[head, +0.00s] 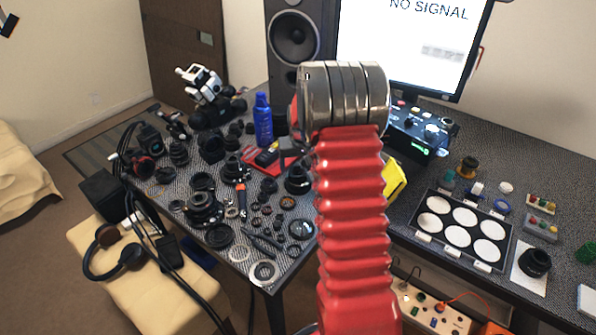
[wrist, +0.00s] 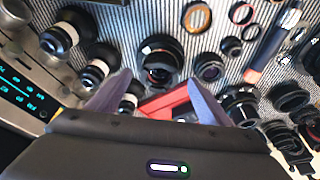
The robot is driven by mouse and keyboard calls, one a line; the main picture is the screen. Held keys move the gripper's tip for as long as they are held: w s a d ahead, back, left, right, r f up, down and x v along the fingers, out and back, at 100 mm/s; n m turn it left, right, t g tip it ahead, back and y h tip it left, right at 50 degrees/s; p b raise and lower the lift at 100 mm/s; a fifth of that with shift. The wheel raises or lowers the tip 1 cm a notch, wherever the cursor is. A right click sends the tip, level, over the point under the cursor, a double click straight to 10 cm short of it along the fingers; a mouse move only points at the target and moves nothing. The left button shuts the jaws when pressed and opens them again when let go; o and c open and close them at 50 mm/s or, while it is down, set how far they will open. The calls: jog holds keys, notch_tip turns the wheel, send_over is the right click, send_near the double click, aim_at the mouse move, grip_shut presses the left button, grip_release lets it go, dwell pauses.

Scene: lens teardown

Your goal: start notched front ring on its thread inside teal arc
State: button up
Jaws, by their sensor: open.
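My gripper (wrist: 158,95) is open in the wrist view, its two grey-purple fingers apart with nothing held between them. A red tray edge (wrist: 166,104) shows beyond and between the fingers. A dark lens barrel (wrist: 160,58) stands just past the fingertips; a lens part (head: 298,180) also stands beside my arm in the head view. Several loose rings lie on the mat, including an orange-brown ring (wrist: 197,17) and a red-rimmed ring (wrist: 241,12). I cannot tell which one is the notched front ring. No teal arc can be made out.
Many lens parts crowd the striped mat left of my arm. A blue bottle (head: 263,120) and a speaker (head: 296,40) stand behind. A black case with white discs (head: 462,228) lies on the right desk. A silver ring (head: 264,273) lies near the front edge.

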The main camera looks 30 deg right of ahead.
jog(key=v, duration=1)
jog(key=shift+s+r, duration=0.15)
jog(key=shift+r, duration=0.1)
jog(key=shift+s+a, duration=0.1)
jog(key=s+a+r+n+t, duration=0.1)
jog(key=s+a+r, duration=0.3)
jog(key=s+a, duration=0.5)
jog(key=s+a+r+n+y, duration=0.1)
jog(key=s+a+r, duration=0.4)
jog(key=s+a, duration=0.5)
jog(key=s+a+r+n+t, duration=0.1)
jog(key=s+a+r+n, duration=0.2)
jog(key=s+a, duration=0.6)
jog(key=shift+s+a+r+t, duration=0.25)
jog(key=shift+a+r, duration=0.25)
jog(key=shift+r, duration=0.25)
jog(key=shift+d, duration=0.1)
